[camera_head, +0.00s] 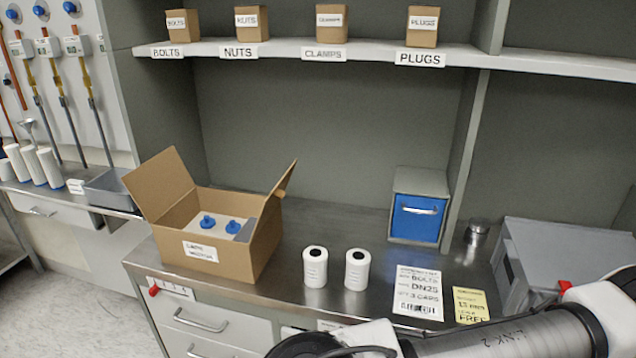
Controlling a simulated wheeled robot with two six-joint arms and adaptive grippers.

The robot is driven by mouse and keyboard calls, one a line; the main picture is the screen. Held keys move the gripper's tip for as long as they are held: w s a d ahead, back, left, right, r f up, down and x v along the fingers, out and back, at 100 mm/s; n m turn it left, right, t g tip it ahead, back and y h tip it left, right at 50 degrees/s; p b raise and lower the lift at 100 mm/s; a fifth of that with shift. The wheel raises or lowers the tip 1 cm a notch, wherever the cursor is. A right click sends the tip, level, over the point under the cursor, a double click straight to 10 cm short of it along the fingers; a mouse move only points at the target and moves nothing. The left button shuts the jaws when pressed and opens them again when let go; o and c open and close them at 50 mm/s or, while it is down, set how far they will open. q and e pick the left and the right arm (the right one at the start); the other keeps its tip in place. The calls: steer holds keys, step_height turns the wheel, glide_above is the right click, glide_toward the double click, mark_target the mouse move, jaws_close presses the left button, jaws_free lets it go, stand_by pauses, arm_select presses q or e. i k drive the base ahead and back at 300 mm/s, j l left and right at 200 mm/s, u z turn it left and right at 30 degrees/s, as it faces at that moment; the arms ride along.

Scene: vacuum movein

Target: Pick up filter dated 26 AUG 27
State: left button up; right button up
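Two white cylinders with black-centred tops stand upright side by side on the steel counter, apart from each other: a left filter (315,267) and a right filter (357,269). Each has small print on its front, too small to read, so I cannot tell which bears the date 26 AUG 27. An arm link of mine crosses the lower right, clear of both filters in the picture. No gripper fingers show, so neither gripper is in view.
An open cardboard box (215,256) with blue-capped items stands left of the filters. A blue-fronted drawer box (418,215), a white card (418,292), a yellow card (470,304) and a grey bin (560,255) are to the right. A shelf (300,49) with small boxes runs above.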

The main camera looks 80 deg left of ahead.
mark_target(356, 260)
steer(key=j+u, duration=0.2)
steer(key=u, duration=2.15)
steer(key=k+l+z, duration=0.1)
steer(key=l+z, duration=0.3)
steer(key=l, duration=0.55)
